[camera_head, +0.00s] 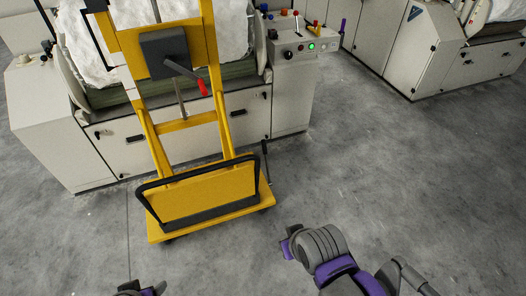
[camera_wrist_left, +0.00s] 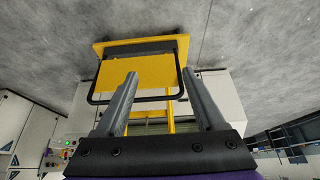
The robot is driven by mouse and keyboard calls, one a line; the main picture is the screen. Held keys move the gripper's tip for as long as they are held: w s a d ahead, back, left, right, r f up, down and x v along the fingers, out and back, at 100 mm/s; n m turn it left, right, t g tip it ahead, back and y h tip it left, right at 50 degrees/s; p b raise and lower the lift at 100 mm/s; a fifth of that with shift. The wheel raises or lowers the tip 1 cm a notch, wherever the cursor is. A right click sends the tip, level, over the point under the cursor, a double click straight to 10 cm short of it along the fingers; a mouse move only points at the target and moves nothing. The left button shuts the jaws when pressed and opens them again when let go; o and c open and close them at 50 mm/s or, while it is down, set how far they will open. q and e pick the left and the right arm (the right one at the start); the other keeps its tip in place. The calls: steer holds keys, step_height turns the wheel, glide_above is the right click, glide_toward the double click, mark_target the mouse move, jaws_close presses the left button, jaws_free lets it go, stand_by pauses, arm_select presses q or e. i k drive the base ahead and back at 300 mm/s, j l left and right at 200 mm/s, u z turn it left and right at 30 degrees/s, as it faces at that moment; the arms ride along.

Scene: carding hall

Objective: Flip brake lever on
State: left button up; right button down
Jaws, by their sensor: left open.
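A yellow trolley (camera_head: 202,195) with a tall frame stands in front of a pale machine. A thin dark lever (camera_head: 266,162) rises at the right side of its base; I cannot tell whether it is the brake lever or how it is set. A crank with a red grip (camera_head: 203,87) comes off a grey box on the frame. My left gripper (camera_wrist_left: 158,74) is open and empty in the left wrist view, the trolley beyond its fingers. Only a bit of my left arm shows at the head view's bottom edge. My right arm's end (camera_head: 291,243) is right of the trolley, its jaws unclear.
The pale machine (camera_head: 150,147) with white fibre stands right behind the trolley. Its control panel (camera_head: 302,46) has buttons and a green light. Another machine (camera_head: 430,60) stands at the back right. The grey floor (camera_head: 400,170) is clear to the right and in front.

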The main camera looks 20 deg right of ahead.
mark_target(264, 142)
steer(key=i+l, duration=1.45)
